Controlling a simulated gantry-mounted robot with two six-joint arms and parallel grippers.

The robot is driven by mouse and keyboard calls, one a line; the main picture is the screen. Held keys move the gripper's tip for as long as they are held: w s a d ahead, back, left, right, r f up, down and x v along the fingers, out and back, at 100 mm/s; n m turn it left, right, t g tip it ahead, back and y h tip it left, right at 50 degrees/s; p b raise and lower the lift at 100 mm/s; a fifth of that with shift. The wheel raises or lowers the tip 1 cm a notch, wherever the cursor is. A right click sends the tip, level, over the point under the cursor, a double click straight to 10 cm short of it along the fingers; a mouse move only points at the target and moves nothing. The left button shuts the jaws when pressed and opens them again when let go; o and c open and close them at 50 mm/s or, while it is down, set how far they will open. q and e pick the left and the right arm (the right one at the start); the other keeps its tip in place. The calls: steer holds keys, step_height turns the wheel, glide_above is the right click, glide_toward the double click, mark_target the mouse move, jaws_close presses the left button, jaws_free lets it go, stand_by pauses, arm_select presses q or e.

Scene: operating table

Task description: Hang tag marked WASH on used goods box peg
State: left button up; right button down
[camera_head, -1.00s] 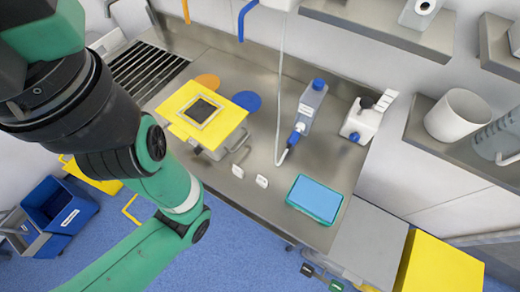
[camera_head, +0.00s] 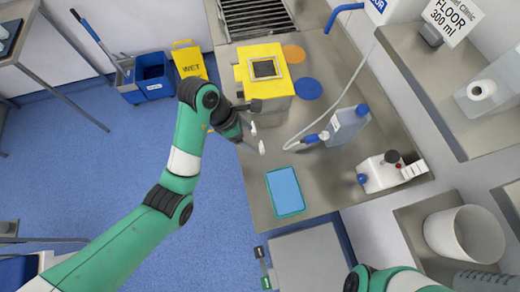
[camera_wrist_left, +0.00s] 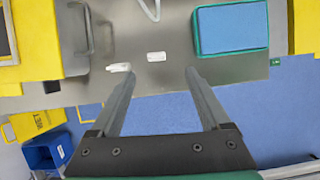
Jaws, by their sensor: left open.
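Two small white tags lie on the steel worktop near its front edge. In the left wrist view one tag (camera_wrist_left: 119,67) is by the left fingertip, and the other tag (camera_wrist_left: 156,56) lies just beyond the gap between the fingertips. Their print is too small to read, so I cannot tell which says WASH. My left gripper (camera_wrist_left: 160,74) is open and empty at the worktop edge, and it shows in the head view (camera_head: 246,124) beside the tags. A yellow box (camera_head: 265,76) with a framed top stands just behind it. I cannot make out its peg clearly. My right gripper is out of view.
A blue-topped teal tray (camera_head: 285,191) lies right of the tags. Blue and orange discs (camera_head: 308,88) lie beside the box. A yellow wet-floor sign (camera_head: 189,62) stands on the floor.

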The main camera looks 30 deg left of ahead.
mark_target(262, 145)
arm_select(q)
steer(key=b+x, duration=0.4)
steer(key=b, duration=0.1)
steer(key=a+b+x, duration=0.1)
steer(key=b+x, duration=0.1)
steer(key=shift+w, duration=0.25)
steer(key=shift+d+f, duration=0.1)
steer(key=shift+d, duration=0.1)
steer(key=shift+w, duration=0.1)
steer(key=b+x, duration=0.3)
steer(key=x, duration=0.2)
steer(key=shift+d+f, duration=0.1)
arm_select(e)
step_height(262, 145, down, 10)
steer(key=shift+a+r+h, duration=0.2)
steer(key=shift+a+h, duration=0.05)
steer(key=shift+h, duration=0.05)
arm_select(q)
jaws_close()
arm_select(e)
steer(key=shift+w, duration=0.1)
